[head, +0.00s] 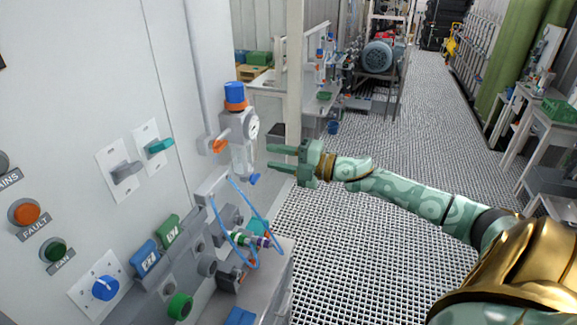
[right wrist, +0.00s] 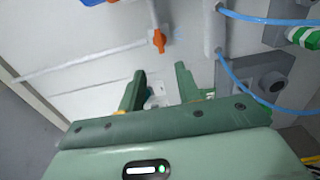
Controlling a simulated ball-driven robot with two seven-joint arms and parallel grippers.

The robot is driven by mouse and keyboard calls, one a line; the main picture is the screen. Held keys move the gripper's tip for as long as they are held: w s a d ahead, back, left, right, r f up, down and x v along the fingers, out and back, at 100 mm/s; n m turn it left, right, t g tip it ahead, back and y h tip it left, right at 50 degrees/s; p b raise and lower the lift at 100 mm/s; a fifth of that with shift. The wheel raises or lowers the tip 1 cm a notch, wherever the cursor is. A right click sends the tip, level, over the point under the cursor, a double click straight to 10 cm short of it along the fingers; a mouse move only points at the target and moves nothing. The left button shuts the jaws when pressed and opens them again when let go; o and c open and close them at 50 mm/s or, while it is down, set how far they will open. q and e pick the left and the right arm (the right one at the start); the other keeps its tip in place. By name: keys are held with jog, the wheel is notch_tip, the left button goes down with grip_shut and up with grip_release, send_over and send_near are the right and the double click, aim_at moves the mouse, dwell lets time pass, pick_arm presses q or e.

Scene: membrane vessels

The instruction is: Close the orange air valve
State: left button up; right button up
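The orange air valve (head: 218,145) is a small orange handle at the foot of the grey pipe on the left wall, beside the gauge unit. In the right wrist view the orange handle (right wrist: 158,41) sits on a pale pipe, beyond the fingertips and roughly in line with the gap between them. My right gripper (head: 269,157) is open and empty, to the right of the valve and apart from it, with its fingers pointing left. Its two fingers also show spread in the right wrist view (right wrist: 160,76). My left gripper is in no view.
The regulator (head: 238,125) with a blue knob (head: 234,92), a gauge and a clear bowl stands between valve and gripper in the head view. Below are blue hoses (head: 262,222) and a grey manifold. Wall switches (head: 126,171) are at left.

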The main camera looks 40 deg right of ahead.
jog(key=shift+v, duration=1.35)
jog(key=shift+d, duration=0.15)
